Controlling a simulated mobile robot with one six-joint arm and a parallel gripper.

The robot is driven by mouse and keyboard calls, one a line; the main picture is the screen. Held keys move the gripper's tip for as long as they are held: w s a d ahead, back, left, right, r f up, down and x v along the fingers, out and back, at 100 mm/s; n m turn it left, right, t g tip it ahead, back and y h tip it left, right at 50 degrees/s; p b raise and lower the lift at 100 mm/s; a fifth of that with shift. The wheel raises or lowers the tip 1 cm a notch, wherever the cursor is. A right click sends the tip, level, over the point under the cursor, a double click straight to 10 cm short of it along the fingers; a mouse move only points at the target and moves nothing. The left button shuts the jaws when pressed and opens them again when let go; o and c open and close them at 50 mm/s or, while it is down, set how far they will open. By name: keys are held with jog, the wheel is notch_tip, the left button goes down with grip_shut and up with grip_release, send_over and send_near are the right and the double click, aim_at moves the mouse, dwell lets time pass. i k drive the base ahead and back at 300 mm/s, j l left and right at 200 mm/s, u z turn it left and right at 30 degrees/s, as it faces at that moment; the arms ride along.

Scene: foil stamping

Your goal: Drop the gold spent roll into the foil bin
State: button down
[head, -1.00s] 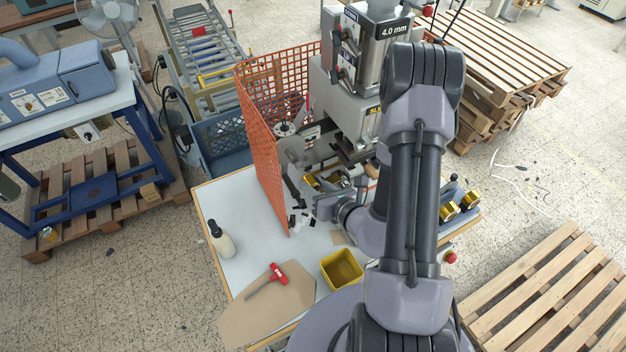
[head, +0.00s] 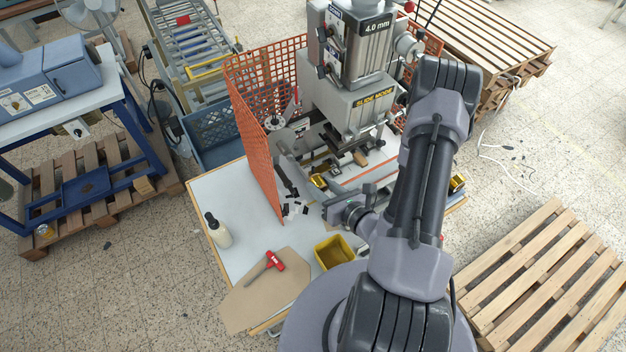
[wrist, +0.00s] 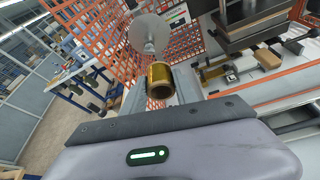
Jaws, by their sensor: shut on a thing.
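In the wrist view a gold roll (wrist: 160,79), a short hollow tube with a dark open end, sits between the fingers of my gripper (wrist: 158,88), which is shut on it. A grey disc on a spindle (wrist: 150,34) shows just behind the roll. In the head view my gripper (head: 332,210) is low over the table, beside the press; the held roll is not clear there. A yellow open bin (head: 335,253) stands on the table nearer to me. A blue crate (head: 218,133) stands behind the orange mesh guard. I cannot tell which is the foil bin.
The orange mesh guard (head: 250,130) rises left of the press (head: 355,105). Another gold roll (head: 457,183) shows at the right. A gold piece (head: 318,181) lies by the press.

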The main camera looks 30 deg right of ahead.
aim_at(338, 260)
jog(key=k+l, duration=0.15)
jog(key=k, duration=0.6)
jog(key=k+l, duration=0.1)
jog(key=k, duration=0.65)
